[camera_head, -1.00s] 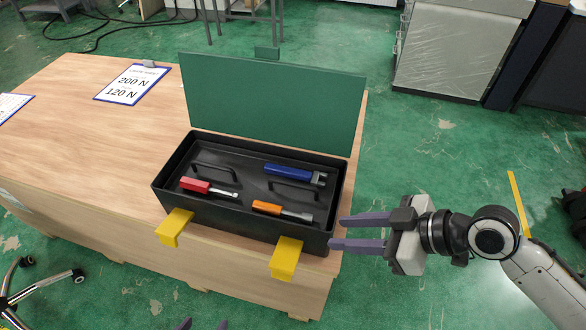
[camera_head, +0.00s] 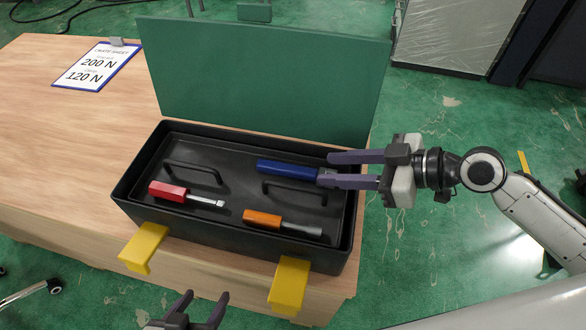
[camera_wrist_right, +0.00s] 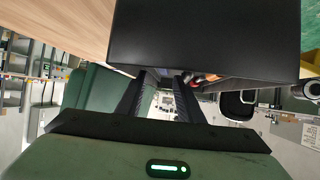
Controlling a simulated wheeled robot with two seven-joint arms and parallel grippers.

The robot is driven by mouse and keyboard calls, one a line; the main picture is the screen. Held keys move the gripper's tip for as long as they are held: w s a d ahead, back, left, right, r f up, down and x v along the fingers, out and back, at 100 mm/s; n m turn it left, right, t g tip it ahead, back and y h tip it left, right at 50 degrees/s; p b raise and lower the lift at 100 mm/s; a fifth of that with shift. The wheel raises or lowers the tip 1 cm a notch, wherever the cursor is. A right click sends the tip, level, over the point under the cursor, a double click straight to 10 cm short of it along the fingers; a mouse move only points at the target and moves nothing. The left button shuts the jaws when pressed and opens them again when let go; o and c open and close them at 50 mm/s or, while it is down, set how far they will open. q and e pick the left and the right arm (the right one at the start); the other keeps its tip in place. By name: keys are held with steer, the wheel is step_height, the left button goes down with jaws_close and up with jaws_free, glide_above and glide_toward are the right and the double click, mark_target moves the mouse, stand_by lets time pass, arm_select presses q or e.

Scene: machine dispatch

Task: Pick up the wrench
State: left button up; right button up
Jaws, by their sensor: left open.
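The wrench, a blue-handled tool (camera_head: 285,170) with a grey head, lies at the right rear in the black tray of the toolbox (camera_head: 130,213). My right gripper (camera_head: 324,170) comes in from the right over the box's right wall. Its fingers are open and spread either side of the wrench's head in the head view; whether they touch it cannot be told. In the right wrist view its fingers (camera_wrist_right: 164,78) are apart beside the dark box wall (camera_wrist_right: 205,40). My left gripper (camera_head: 203,296) is open and empty at the bottom, in front of the box.
A red-handled tool (camera_head: 170,192) and an orange-handled tool (camera_head: 263,218) lie in the same tray, near two black handles. The green lid (camera_head: 260,80) stands open behind. Yellow latches (camera_head: 144,246) hang at the front. A clipboard (camera_head: 95,66) lies on the wooden table (camera_head: 60,130).

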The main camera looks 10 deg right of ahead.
mark_target(298, 169)
steer(key=x, duration=0.7)
steer(key=shift+w+a+f+p, duration=0.1)
steer(key=shift+w+a+p, duration=0.05)
steer(key=shift+a+p, duration=0.25)
steer(key=shift+c, duration=0.3)
jaws_close()
